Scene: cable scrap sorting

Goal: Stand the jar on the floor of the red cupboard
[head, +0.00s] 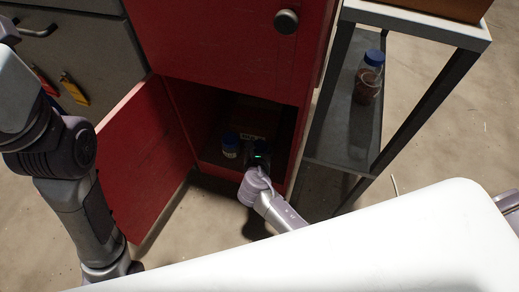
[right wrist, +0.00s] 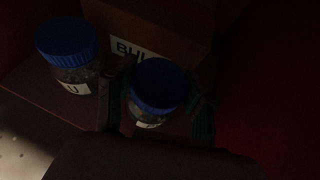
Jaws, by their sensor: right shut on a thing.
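The red cupboard (head: 230,45) has its lower door open, and my right gripper (head: 262,158) reaches into the dark lower compartment. In the right wrist view, that gripper (right wrist: 155,118) is shut on a blue-lidded jar (right wrist: 158,84) with a white label. The jar looks upright. Whether its base touches the cupboard floor (right wrist: 38,105) is too dark to tell. In the head view the held jar is mostly hidden by the gripper. My left arm shows at the left, but its gripper is out of view.
A second blue-lidded jar (head: 230,146) stands to the left on the cupboard floor; it also shows in the right wrist view (right wrist: 70,55). A brown box (right wrist: 160,25) with a label is behind. A grey shelf (head: 335,145) at right holds another jar (head: 368,78).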

